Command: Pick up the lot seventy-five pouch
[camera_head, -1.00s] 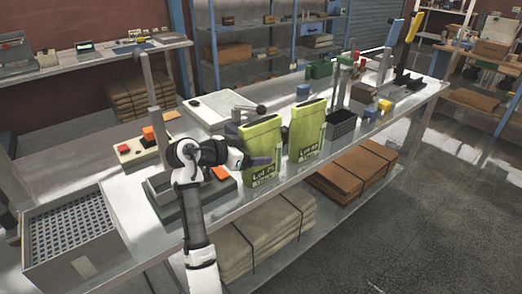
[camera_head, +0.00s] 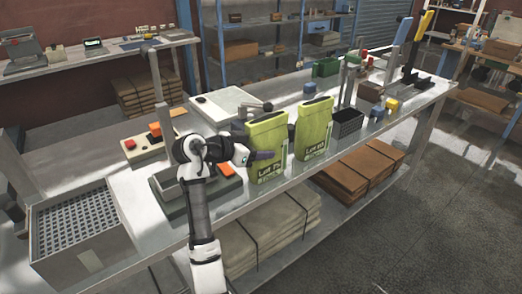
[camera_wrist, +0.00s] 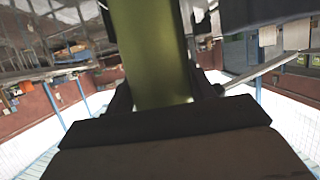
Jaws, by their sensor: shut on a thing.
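Two yellow-green pouches stand upright side by side on the bench (camera_head: 218,210). The left pouch (camera_head: 267,138) has a dark label that seems to read "Lot 75", though the print is small and blurred. The right pouch (camera_head: 314,122) has a similar label that I cannot read surely. My gripper (camera_head: 264,156) is at the left pouch, reaching in from its left side. In the wrist view, my gripper (camera_wrist: 165,98) is shut on the green pouch (camera_wrist: 155,50), which stands between the two dark fingers. The pouch appears to rest on the bench still.
The right pouch stands close beside the held one. A dark open bin (camera_head: 347,124) is right of it. A grey tray (camera_head: 192,187) with an orange block lies under my wrist. A perforated grey box (camera_head: 85,258) stands at the left front. A white plate (camera_head: 222,103) lies behind.

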